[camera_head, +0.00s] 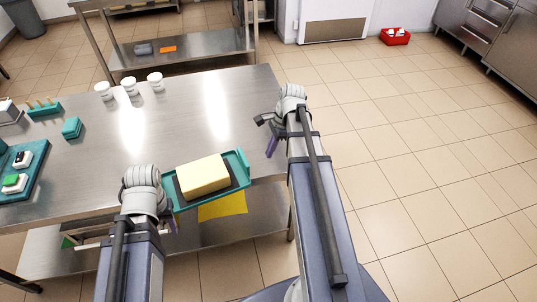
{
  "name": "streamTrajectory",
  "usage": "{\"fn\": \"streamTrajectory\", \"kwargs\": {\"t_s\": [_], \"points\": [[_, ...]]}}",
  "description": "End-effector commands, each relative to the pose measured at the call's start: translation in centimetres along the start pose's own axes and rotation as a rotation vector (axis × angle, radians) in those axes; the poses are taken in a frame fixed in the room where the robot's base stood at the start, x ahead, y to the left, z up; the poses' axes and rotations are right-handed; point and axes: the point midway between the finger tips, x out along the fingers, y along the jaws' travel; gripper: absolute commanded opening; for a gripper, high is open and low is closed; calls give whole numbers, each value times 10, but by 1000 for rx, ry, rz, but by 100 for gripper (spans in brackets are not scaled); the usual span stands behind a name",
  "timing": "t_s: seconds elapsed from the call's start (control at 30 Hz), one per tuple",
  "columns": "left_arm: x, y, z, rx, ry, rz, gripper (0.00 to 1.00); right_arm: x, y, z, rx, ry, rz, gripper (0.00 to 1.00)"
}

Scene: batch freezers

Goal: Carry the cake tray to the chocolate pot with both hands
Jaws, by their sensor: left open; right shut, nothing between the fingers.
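The teal cake tray (241,163) lies near the front right edge of the steel table, with a yellow block-shaped cake (203,174) on a dark base in it. My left gripper (172,213) is at the tray's left end, open and partly hidden by its own wrist; I cannot tell whether it touches the tray. My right gripper (270,135) is shut and empty, at the table's right edge beyond the tray's right end and apart from it. I cannot pick out a chocolate pot for certain.
Several white tubs (130,87) stand at the table's back. A teal box (71,128), a teal rack (44,107) and a teal board (30,185) with small items are on the left. The table's middle (190,115) is clear. A red crate (395,38) is on the floor.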

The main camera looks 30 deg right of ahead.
Motion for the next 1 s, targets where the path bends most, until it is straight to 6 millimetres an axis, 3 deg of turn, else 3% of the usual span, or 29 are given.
{"fn": "streamTrajectory", "kwargs": {"t_s": [0.03,0.53,0.7,1.0], "points": [[15,2,-1,0,0,0,50,16,0,-2,-1,0,0,0],[79,8,-5,0,0,0,50,83,0,-2,-2,0,-1,0],[72,7,-4,0,0,0,50,83,0,25,-4,0,0,0],[72,7,-4,0,0,0,50,87,0,39,-1,0,0,0]]}}
